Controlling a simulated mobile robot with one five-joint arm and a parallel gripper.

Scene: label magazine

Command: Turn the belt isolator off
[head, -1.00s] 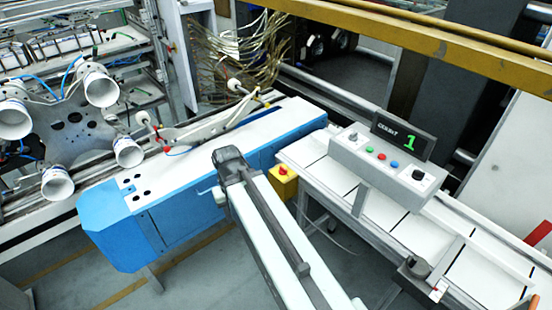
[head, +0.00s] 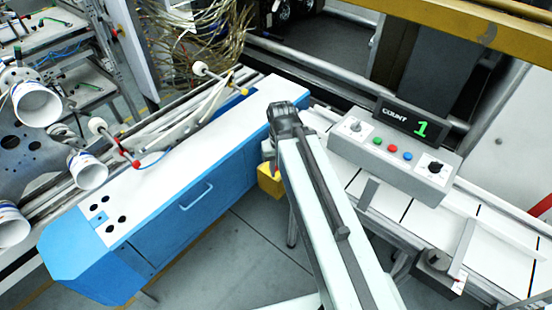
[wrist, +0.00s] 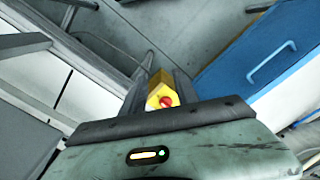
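A grey control box (head: 395,155) stands on the white conveyor to the right of my arm in the head view. A black rotary knob on a white plate (head: 436,167) is at its right end, and a smaller grey selector (head: 355,125) is at its left end. I cannot read which one is the belt isolator, or its setting. My gripper (wrist: 160,84) is open and empty in the wrist view. A yellow box (wrist: 160,92) with a red button shows beyond and between its fingers. In the head view my arm partly hides this box.
A blue cabinet (head: 190,195) with a white top and a handle lies left of my arm. Green, red and blue buttons (head: 392,149) sit between the knobs. A dark display (head: 405,117) reading COUNT 1 stands behind. Grey floor shows between cabinet and conveyor.

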